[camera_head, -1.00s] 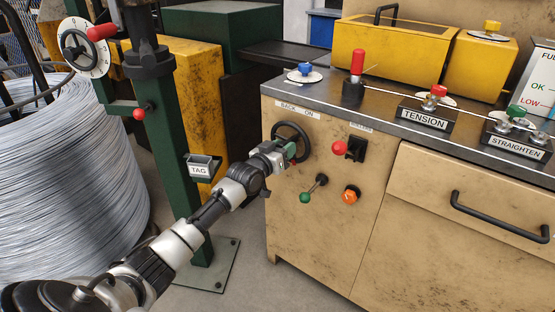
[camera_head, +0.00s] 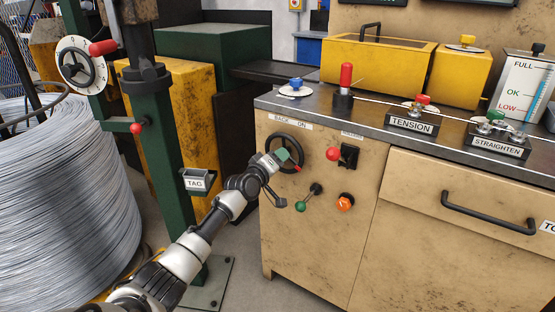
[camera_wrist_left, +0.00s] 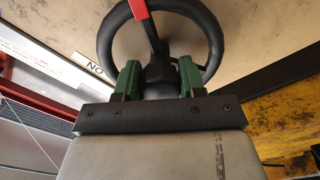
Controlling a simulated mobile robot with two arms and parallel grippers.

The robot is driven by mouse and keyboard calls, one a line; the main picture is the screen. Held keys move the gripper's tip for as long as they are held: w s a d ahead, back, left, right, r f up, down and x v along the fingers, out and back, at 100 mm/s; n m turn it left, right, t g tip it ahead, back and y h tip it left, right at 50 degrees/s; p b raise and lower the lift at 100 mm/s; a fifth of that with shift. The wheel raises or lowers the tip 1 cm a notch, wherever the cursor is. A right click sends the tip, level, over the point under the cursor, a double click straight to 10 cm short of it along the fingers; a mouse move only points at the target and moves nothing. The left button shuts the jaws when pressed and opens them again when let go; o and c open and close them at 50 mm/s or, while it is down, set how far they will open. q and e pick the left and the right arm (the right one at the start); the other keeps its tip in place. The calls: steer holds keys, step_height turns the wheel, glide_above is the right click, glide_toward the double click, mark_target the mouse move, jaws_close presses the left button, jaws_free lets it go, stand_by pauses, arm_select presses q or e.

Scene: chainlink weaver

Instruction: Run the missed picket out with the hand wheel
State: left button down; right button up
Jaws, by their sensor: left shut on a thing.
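The hand wheel (camera_head: 303,151) is a black ring on the tan cabinet's front, under a plate reading BACK and ON. My left gripper (camera_head: 284,155) is at its middle. In the left wrist view the green fingers (camera_wrist_left: 157,78) are shut on the dark hub, inside the wheel's rim (camera_wrist_left: 213,40). A red spoke or mark on the wheel points up in that view and to the lower right in the head view. I cannot make out a picket in any view. My right gripper is not in view.
Beside the wheel are a red-knobbed switch (camera_head: 334,154), a green-knobbed lever (camera_head: 301,206) and an orange button (camera_head: 345,202). A green post with a TAG holder (camera_head: 197,181) and a large wire coil (camera_head: 60,190) stand left. A drawer handle (camera_head: 490,212) sticks out at right.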

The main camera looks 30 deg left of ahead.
arm_select(q)
steer(key=n+p, duration=0.1)
steer(key=n, duration=0.4)
steer(key=shift+n+p, duration=0.35)
steer(key=shift+n, duration=1.25)
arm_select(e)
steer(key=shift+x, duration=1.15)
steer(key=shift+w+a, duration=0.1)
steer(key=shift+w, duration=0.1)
arm_select(q)
steer(key=c, duration=0.7)
jaws_free()
steer(key=shift+o, duration=0.2)
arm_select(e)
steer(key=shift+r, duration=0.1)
